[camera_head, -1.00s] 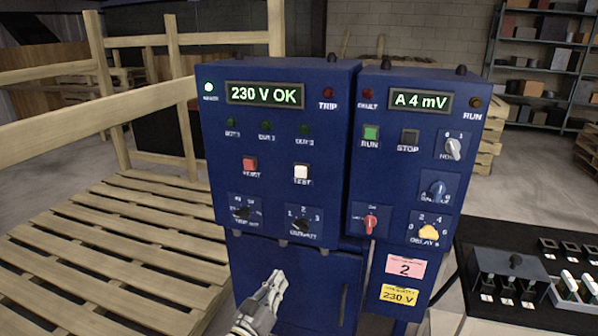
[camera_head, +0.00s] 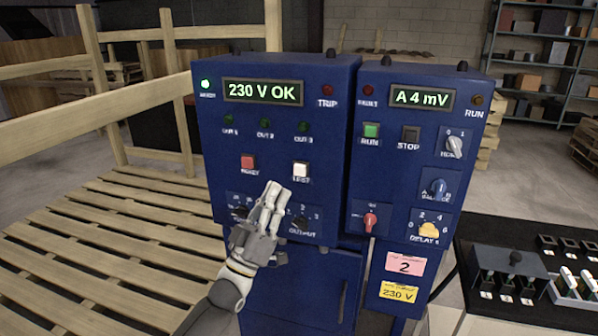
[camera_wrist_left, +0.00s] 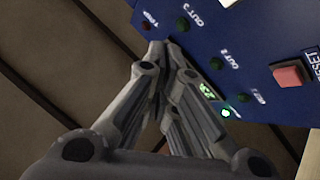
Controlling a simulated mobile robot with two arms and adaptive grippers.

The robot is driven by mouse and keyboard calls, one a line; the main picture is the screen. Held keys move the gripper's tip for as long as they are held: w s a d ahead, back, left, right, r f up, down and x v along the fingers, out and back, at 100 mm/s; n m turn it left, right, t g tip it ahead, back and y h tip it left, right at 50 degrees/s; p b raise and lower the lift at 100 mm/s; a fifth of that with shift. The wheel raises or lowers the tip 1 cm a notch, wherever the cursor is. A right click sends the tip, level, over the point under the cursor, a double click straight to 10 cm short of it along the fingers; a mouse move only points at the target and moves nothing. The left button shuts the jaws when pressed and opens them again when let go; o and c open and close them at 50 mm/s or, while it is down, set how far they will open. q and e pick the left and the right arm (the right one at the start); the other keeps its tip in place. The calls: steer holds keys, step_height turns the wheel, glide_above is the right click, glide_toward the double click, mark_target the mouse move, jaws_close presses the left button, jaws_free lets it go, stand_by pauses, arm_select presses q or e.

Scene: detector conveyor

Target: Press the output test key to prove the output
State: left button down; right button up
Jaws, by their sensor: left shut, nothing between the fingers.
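The white TEST key (camera_head: 301,169) sits on the front of the left blue cabinet (camera_head: 335,130), right of the red RESET key (camera_head: 248,162). My left gripper (camera_head: 275,188) is shut and empty, its fingertips just below and left of the TEST key in the head view. Whether they touch the panel cannot be told. The shut fingers show in the left wrist view (camera_wrist_left: 165,52), with the red RESET key (camera_wrist_left: 290,75) to their right. The display (camera_head: 264,92) reads "230 V OK". The OUT lamps (camera_head: 265,124) look dark green, unlit. The output selector (camera_head: 301,222) is below the TEST key.
The right cabinet (camera_head: 385,150) has RUN and STOP keys, knobs and a display reading "A 4 mV". A wooden pallet and rails (camera_head: 110,235) stand on the left. A black table (camera_head: 480,240) with a rack of switches is at the lower right.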

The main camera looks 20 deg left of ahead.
mark_target(300, 170)
arm_select(q)
steer(key=shift+w, duration=0.1)
steer(key=shift+w+d+b, duration=0.15)
steer(key=shift+w+b, duration=3)
steer(key=shift+w, duration=1.2)
steer(key=shift+w+b, duration=0.4)
